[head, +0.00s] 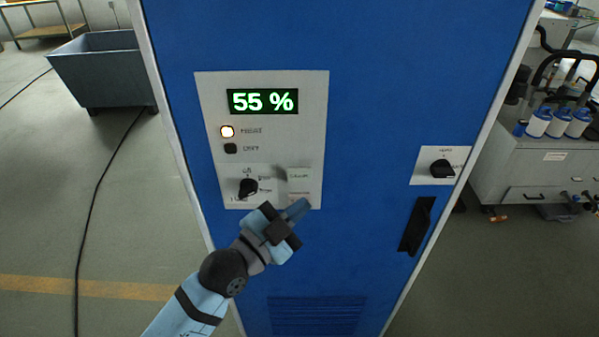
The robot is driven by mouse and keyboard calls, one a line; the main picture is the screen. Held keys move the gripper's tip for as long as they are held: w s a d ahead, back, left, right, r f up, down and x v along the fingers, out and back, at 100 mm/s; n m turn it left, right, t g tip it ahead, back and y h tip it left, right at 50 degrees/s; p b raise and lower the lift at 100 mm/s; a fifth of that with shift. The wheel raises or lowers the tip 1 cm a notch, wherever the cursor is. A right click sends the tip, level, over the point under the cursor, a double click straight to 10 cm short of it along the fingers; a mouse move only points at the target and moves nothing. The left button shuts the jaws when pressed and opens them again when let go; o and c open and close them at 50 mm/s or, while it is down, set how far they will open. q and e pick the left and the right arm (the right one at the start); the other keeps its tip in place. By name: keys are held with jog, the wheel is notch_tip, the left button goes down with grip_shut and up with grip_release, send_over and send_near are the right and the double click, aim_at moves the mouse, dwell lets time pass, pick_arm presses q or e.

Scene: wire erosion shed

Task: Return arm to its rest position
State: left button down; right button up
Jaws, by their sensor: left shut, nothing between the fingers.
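My left gripper (304,206) is shut and empty. It is in front of the blue cabinet (370,95), near the lower right corner of the grey control panel (305,135). I cannot tell whether its tip touches the cabinet. The left arm comes in from the bottom left. The panel has a green display (262,101) reading 55 %, a lit button (227,131), a dark button (230,148), and a black rotary knob (248,187) left of the gripper. A small label (299,180) sits just above the fingers. My right gripper is not in view.
The cabinet also has a second black knob (442,168) on a white plate, a black handle (416,226) and a vent (318,315). A grey bin (100,72) stands at left, with cable on the floor. A grey drawer unit (535,170) with bottles stands at right.

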pick_arm(q)
jog(key=s+a+f+n+g+y, duration=0.1)
jog(key=s+a+f+n+y, duration=0.2)
jog(key=f, duration=0.7)
jog(key=s+a+f+n+g+y, duration=0.1)
jog(key=s+a+f+n+y, duration=0.3)
jog(key=s+a+f+n, duration=0.2)
jog(key=s+a+f+n+y, duration=0.3)
jog(key=s+a+f, duration=0.5)
jog(key=f, duration=0.6)
jog(key=shift+s+a+f+n+g+y, duration=0.15)
jog(key=shift+a+f+n+g+y, duration=0.2)
jog(key=shift+a+n, duration=0.6)
